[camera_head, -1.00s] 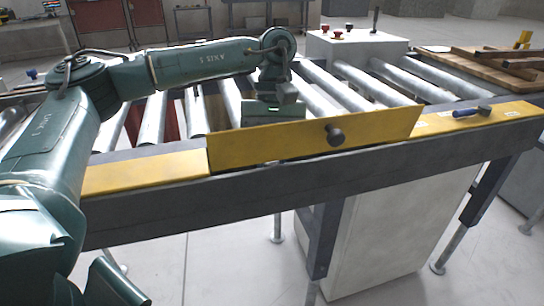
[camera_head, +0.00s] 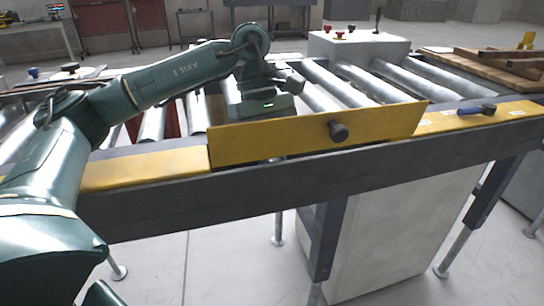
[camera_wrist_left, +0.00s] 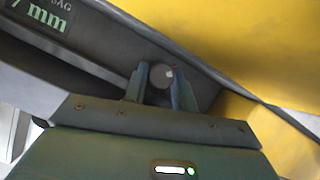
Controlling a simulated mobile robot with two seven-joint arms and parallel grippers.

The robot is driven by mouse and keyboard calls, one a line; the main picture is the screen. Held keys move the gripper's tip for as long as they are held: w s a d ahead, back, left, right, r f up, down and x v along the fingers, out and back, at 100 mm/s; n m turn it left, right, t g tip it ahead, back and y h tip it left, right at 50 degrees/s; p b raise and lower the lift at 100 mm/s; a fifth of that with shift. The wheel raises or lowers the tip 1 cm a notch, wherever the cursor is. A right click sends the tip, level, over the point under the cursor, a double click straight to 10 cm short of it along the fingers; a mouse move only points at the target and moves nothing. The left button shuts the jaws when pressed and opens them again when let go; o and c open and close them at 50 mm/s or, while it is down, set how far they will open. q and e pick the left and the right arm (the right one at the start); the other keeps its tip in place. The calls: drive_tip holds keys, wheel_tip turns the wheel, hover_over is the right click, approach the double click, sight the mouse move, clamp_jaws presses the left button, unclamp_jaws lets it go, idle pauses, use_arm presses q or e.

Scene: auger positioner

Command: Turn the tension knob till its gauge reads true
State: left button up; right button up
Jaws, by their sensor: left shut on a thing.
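In the left wrist view, the tension knob (camera_wrist_left: 162,74) is a small round grey knob on a dark grey rail. My left gripper (camera_wrist_left: 160,86) has one finger on each side of it and is shut on it. A gauge label (camera_wrist_left: 42,17) at the upper left of that view shows "SAG" and "7 mm" in pale green, partly cut off by the edge. In the head view my left gripper's body (camera_head: 262,106) is over the rollers behind the yellow plate (camera_head: 285,139). Its fingers and the tension knob are hidden there. My right gripper is not in view.
A dark round knob (camera_head: 338,131) sticks out of the yellow plate's front face. A blue-handled tool (camera_head: 477,110) lies on the yellow rail at the right. A grey control box (camera_head: 358,47) with red knobs and a lever stands behind the rollers. Planks (camera_head: 497,58) lie at the far right.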

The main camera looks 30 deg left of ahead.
use_arm(q)
drive_tip(key=shift+n, duration=0.3)
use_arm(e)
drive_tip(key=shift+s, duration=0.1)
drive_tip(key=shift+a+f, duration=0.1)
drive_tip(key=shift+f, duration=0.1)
use_arm(q)
drive_tip(key=o, duration=1)
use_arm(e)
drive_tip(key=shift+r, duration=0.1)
use_arm(q)
drive_tip(key=shift+r, duration=0.1)
drive_tip(key=p+v, duration=0.2)
drive_tip(key=v, duration=1)
drive_tip(key=shift+s+r+p, duration=0.1)
drive_tip(key=shift+s+p, duration=0.05)
drive_tip(key=shift+p, duration=0.2)
drive_tip(key=shift+a+r, duration=0.3)
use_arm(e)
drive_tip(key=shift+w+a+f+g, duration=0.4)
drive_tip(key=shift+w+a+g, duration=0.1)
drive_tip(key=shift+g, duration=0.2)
